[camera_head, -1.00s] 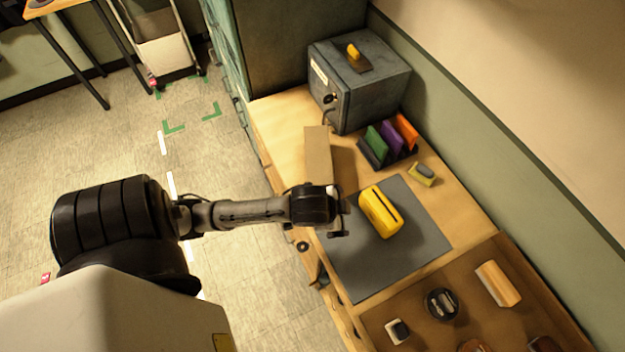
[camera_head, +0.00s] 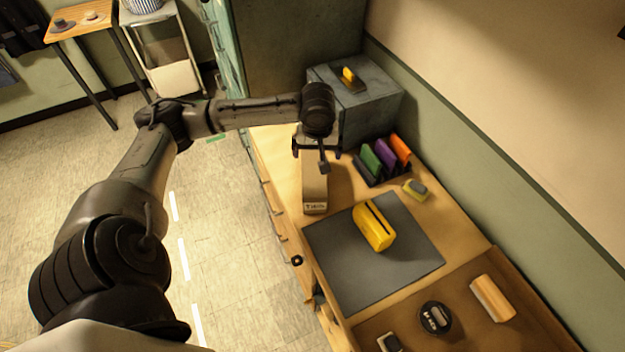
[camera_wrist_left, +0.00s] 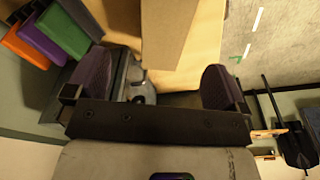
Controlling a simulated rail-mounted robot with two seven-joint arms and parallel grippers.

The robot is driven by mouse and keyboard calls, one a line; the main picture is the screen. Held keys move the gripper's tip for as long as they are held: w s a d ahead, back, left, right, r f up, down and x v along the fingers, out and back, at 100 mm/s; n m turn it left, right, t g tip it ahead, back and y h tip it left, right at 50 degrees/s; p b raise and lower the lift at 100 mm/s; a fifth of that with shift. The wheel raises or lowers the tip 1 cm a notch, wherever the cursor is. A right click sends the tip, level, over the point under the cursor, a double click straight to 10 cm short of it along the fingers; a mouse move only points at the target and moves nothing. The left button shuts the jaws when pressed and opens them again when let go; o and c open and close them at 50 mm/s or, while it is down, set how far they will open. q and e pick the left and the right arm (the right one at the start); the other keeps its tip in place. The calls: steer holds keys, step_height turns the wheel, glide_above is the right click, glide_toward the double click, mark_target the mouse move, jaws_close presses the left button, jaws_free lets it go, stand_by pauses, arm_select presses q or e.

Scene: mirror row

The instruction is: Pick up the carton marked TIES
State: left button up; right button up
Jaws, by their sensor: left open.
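A long tan carton (camera_head: 315,190) lies on the wooden worktop, just beyond the grey mat. Its near end has a small label starting with T; I cannot read the rest surely. My left gripper (camera_head: 317,152) is open above the carton's far part and hides some of it. In the left wrist view the carton (camera_wrist_left: 168,32) extends from the top edge toward the gap between the open fingers of the gripper (camera_wrist_left: 157,78). Nothing is held. My right gripper is not in view.
A grey metal box (camera_head: 372,105) stands behind, close to the left arm. A rack with green, purple and orange items (camera_head: 384,160) is right of the carton. A yellow object (camera_head: 374,228) sits on the grey mat (camera_head: 345,275). A yellow-grey block (camera_head: 415,189) lies nearby.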

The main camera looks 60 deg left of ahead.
mark_target(313, 168)
arm_select(q)
steer(key=shift+n, duration=0.5)
steer(key=f, duration=0.2)
steer(key=a+f, duration=0.1)
steer(key=f, duration=0.4)
steer(key=shift+w+a+f, duration=0.1)
steer(key=shift+a+f, duration=0.2)
steer(key=shift+f, duration=0.05)
steer(key=shift+w+a+f+p, duration=0.1)
steer(key=shift+a+f+p, duration=0.1)
steer(key=shift+f, duration=0.7)
steer(key=shift+s+a+f+p, duration=0.1)
steer(key=shift+a+f+p, duration=0.1)
steer(key=shift+f, duration=0.65)
steer(key=shift+w+a+f+p, duration=0.1)
steer(key=shift+f+p, duration=0.1)
steer(key=shift+f, duration=0.7)
steer(key=c, duration=1)
steer(key=shift+c, duration=0.4)
steer(key=shift+r, duration=0.2)
